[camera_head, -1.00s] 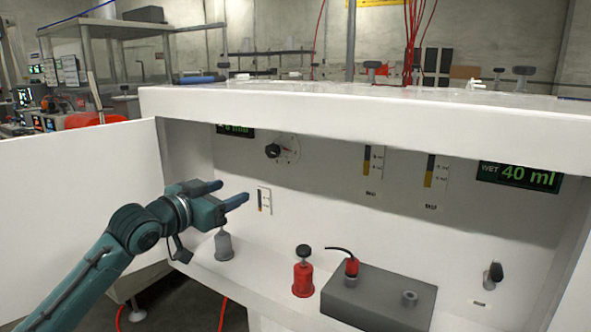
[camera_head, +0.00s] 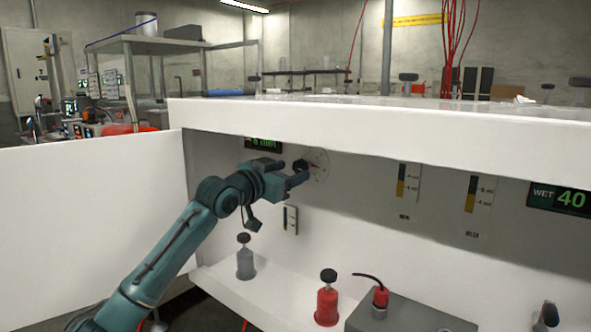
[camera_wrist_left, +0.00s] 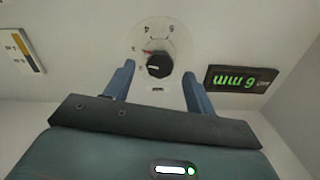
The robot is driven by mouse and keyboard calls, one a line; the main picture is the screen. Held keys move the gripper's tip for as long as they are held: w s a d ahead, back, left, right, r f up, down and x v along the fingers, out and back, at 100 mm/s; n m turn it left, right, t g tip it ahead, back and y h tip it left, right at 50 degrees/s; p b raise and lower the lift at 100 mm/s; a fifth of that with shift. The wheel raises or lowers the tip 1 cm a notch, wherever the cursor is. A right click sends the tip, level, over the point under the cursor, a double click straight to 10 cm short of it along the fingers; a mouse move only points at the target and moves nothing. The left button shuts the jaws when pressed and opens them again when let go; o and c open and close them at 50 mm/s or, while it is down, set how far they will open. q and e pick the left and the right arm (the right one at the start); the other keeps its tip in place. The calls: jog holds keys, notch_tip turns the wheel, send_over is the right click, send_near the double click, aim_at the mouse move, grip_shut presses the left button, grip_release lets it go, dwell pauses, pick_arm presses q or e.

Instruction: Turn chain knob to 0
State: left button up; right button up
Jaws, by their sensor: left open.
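The chain knob is taken to be the black round knob (camera_head: 300,166) on a white dial plate (camera_head: 318,162) on the back panel of the cabinet. In the left wrist view the knob (camera_wrist_left: 158,65) has a light pointer line and a red mark beside it; dial numbers show around it, and the label below is too small to read. My left gripper (camera_head: 295,172) is open in front of the panel by the knob. In the left wrist view its two blue fingers (camera_wrist_left: 158,82) stand on either side, just below the knob, with nothing held. My right gripper is not in view.
A green display (camera_wrist_left: 241,79) sits beside the dial. Level gauges (camera_head: 408,181) and a WET display (camera_head: 560,198) are on the panel to the right. A grey bottle (camera_head: 245,262), a red bottle (camera_head: 327,302) and a grey box (camera_head: 405,315) stand below. A white door (camera_head: 90,220) is open at left.

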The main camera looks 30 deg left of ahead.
aim_at(299, 166)
pick_arm(q)
jog(key=shift+w+d, duration=0.15)
jog(key=shift+w, duration=1.25)
jog(key=c, duration=1)
jog(key=shift+o, duration=0.2)
